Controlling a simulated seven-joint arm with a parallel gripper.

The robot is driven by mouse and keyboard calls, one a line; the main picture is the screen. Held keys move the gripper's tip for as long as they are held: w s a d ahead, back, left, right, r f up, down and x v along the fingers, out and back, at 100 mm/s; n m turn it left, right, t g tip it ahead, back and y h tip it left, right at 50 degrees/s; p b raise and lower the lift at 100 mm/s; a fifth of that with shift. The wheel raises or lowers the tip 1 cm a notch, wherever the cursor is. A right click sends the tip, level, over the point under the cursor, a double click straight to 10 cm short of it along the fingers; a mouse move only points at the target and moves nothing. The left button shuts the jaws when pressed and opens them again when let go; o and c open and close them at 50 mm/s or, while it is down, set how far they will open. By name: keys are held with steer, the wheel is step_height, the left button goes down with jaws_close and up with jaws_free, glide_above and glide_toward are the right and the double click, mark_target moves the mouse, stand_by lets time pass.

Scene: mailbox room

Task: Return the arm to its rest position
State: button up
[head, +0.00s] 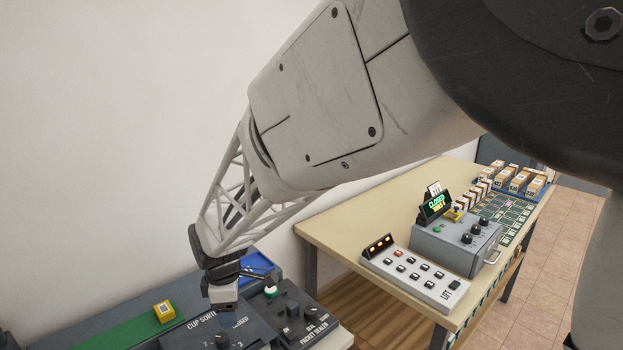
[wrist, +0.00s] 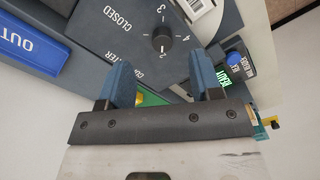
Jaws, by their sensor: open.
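My gripper (head: 222,296) hangs at the end of my arm over the dark machine panel labelled "CUP SORTER" (head: 178,338) at the lower left of the head view. In the wrist view my gripper (wrist: 168,82) shows two blue fingers apart, with nothing between them. Beyond the fingertips is the sorter panel with a round black dial (wrist: 162,38), numbers around it and the word "CLOSED". The fingers look apart from the dial; the exact gap is hard to judge.
Right of my gripper stands the packet sealer (head: 305,325) with a green-topped knob. A yellow box (head: 164,311) sits on a green strip at left. The beige table (head: 332,226) holds a button panel (head: 415,277), a grey machine (head: 455,240) and several cartons (head: 518,180). A white wall rises behind.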

steer(key=s+d+r+m, duration=0.1)
steer(key=d+r+m, duration=0.25)
steer(key=d, duration=0.45)
steer(key=s+d+r+m+t, duration=0.1)
steer(key=s+d+r+m, duration=0.2)
steer(key=d, duration=0.4)
steer(key=d+r+m, duration=0.3)
steer(key=d+r, duration=0.1)
steer(key=d, duration=0.4)
steer(key=s+d+r+m+t, duration=0.1)
steer(key=s+d+r+m, duration=0.2)
steer(key=s+d+m, duration=0.8)
steer(key=s+d, duration=0.4)
steer(key=d, duration=0.1)
steer(key=shift+s+d+r+t, duration=0.15)
steer(key=shift+s+d+t, duration=0.15)
steer(key=shift+o, duration=0.5)
